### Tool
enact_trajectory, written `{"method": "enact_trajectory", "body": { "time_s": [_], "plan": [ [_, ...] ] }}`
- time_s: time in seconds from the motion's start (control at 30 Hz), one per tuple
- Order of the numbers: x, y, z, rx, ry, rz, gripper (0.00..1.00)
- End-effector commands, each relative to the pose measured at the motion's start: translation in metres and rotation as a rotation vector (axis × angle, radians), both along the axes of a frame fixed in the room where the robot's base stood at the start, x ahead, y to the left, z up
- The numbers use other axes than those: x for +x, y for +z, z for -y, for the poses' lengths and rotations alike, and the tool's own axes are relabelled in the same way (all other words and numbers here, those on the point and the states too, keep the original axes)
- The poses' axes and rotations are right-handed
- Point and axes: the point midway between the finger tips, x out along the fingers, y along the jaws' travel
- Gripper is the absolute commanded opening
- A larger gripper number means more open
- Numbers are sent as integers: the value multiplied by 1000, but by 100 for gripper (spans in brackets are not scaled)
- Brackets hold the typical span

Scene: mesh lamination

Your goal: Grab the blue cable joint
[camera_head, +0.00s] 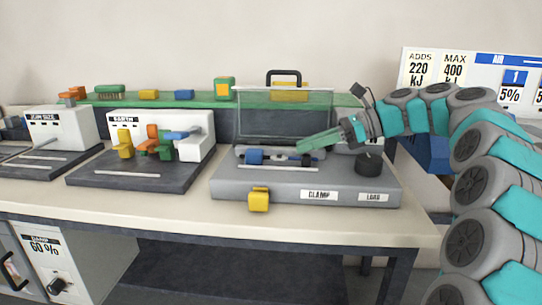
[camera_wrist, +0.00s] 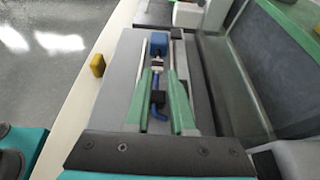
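On the grey clamp station (camera_head: 230,188) a blue block (camera_head: 254,156) sits at the left end of the fixture. It also shows in the wrist view (camera_wrist: 158,47), beyond my fingertips. A smaller blue bent piece (camera_wrist: 158,113) with a dark block lies in line with it, below and between my fingers. I cannot tell whether these blue parts form one joint. My gripper (camera_head: 301,147) reaches in from the right, above the fixture. Its two green fingers (camera_wrist: 161,72) are apart, with no object clearly held between them.
A clear upright panel (camera_head: 285,110) stands behind the fixture. A black knob (camera_head: 368,163) is at its right, a yellow block (camera_head: 259,199) at the front edge. Another station with coloured parts (camera_head: 160,141) stands left. Another blue piece (camera_head: 184,95) lies on the green shelf.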

Motion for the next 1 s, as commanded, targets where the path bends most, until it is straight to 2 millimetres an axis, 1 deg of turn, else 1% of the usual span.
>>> {"method": "enact_trajectory", "body": {
  "time_s": [0.1,0.27,0.53,0.63,0.8,0.83,1.0],
  "plan": [
    [-1,-6,-12,0,3,-3,22],
    [-2,-11,-22,-2,5,-2,22],
    [-2,-28,-56,-1,6,-5,22],
    [0,-30,-62,-1,1,-2,22],
    [0,-30,-62,-1,1,0,22],
    [0,-30,-62,-1,1,0,21],
    [0,-29,-61,-1,2,-1,2]
  ]
}}
